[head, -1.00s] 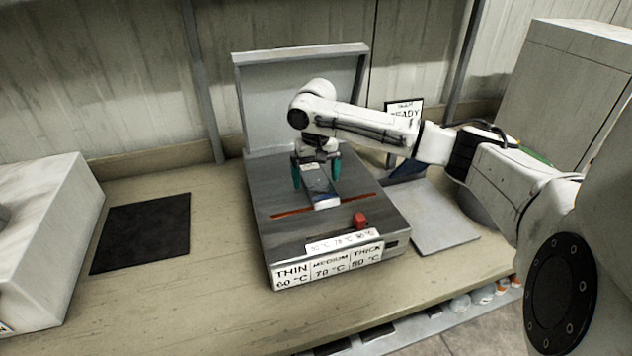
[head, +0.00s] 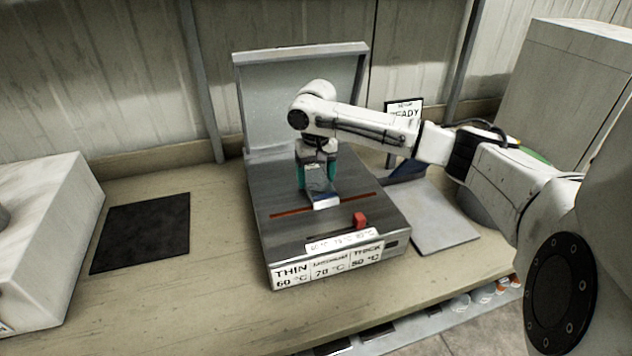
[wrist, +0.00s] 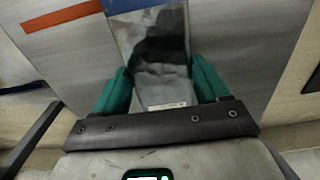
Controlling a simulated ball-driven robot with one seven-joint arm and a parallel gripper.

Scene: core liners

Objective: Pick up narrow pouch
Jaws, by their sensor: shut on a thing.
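The narrow pouch (head: 321,187) is a flat, dark grey pouch with a pale end, on the top plate of the sealing machine (head: 285,230). Its pale end reaches the orange-red strip on the plate. My gripper (head: 318,174) is over the pouch's far part, with its teal fingers shut on the pouch's two sides. In the wrist view, the pouch (wrist: 160,58) runs between the teal fingers of my gripper (wrist: 163,88). I cannot tell whether the pouch is clear of the plate.
The machine's lid (head: 300,100) stands open behind. A red slider knob (head: 360,220) and temperature labels are at its front. A black mat (head: 142,232) lies left, a grey plate (head: 437,220) right.

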